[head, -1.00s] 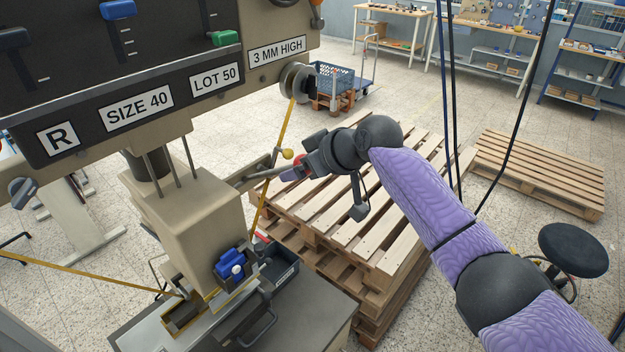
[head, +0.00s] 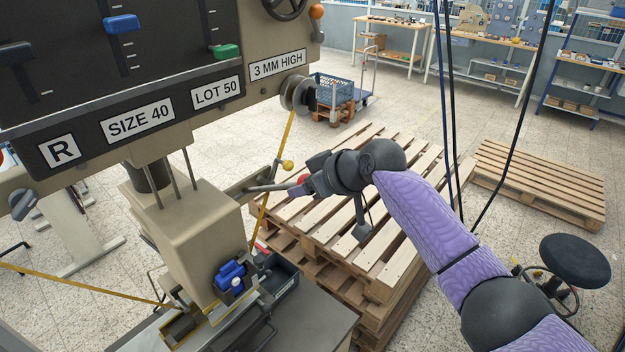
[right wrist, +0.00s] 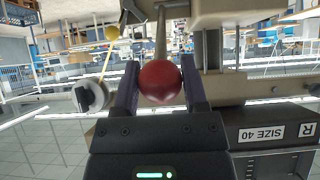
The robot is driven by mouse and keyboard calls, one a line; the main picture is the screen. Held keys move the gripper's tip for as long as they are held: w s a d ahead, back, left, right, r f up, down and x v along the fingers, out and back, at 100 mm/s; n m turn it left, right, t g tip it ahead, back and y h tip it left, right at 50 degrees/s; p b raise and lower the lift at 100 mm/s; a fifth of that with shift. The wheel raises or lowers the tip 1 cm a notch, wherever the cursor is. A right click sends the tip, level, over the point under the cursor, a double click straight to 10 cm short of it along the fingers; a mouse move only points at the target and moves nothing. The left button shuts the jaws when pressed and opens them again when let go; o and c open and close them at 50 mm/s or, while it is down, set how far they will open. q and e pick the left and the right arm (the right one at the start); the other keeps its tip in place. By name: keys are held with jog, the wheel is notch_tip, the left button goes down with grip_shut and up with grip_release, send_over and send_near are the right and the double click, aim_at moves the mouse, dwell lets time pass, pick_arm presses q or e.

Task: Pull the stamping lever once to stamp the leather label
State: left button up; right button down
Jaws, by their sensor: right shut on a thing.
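The stamping lever (head: 268,188) is a thin metal rod coming out of the right side of the beige press, nearly level. It ends in a red ball knob (head: 302,179). My right gripper (head: 308,183) is shut on that knob. In the right wrist view, the red knob (right wrist: 160,81) sits between the two fingers of the gripper (right wrist: 161,88), with the rod running away behind it. The press column (head: 190,225) stands above a small bed with a brown-and-yellow holder (head: 182,328). I cannot make out the leather label. My left gripper is out of view.
A yellow foil strip (head: 283,135) with a yellow ball (head: 287,164) runs close beside the lever. A blue clamp-like part (head: 231,277) is on the press bed. Stacked wooden pallets (head: 375,243) stand under my right arm. Black cables hang near the arm.

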jog(key=shift+s+d+f, duration=0.15)
jog(key=shift+d+f, duration=0.1)
jog(key=shift+f, duration=0.25)
jog(key=shift+s+d+f, duration=0.15)
jog(key=shift+d+f, duration=0.05)
jog(key=shift+f, duration=0.25)
jog(key=f, duration=0.2)
jog(key=d+f+b, duration=0.1)
jog(key=shift+s, duration=0.4)
jog(key=shift+s+d+f+b, duration=0.2)
jog(key=shift+f+b, duration=0.25)
jog(key=shift+f, duration=0.4)
jog(key=shift+s+d+f+b, duration=0.15)
jog(key=shift+f+b, duration=0.25)
jog(key=shift+f, duration=0.45)
jog(key=shift+w, duration=0.1)
